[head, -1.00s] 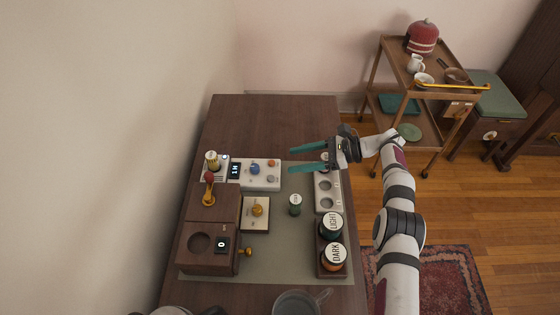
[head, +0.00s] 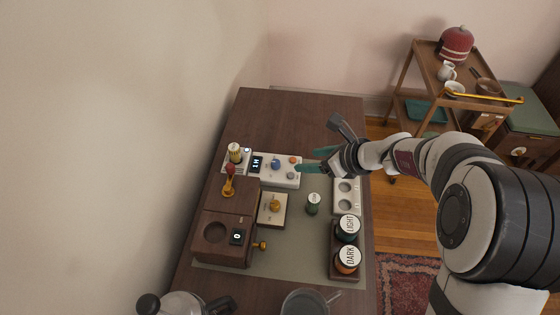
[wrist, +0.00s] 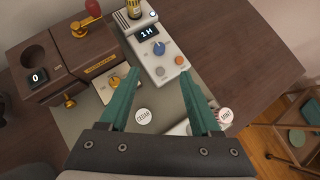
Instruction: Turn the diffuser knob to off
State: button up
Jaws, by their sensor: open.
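The diffuser is a white box (head: 287,181) on the dark wooden table, with a small display (head: 257,162) reading "1H". Its blue round knob (head: 276,164) sits beside the display, with an orange button and a grey button to the right. In the wrist view the blue knob (wrist: 159,48) has a light pointer mark and lies just beyond the gap between my fingertips. My gripper (head: 307,167) is open and empty, over the diffuser's right end, apart from the knob. Its two teal fingers (wrist: 160,74) show in the wrist view.
A gold-and-white vial (head: 234,152) stands at the diffuser's left end. A wooden box with a red-knobbed lever (head: 230,170), a brass knob on a cream plate (head: 275,206), a green-sided CEDAR vial (head: 313,199) and a white rack (head: 346,186) stand close by.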

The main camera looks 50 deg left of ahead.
aim_at(277, 162)
jog(key=x, duration=1.5)
jog(key=shift+s+f, duration=0.1)
jog(key=shift+f, duration=0.1)
jog(key=shift+c, duration=0.2)
grip_shut()
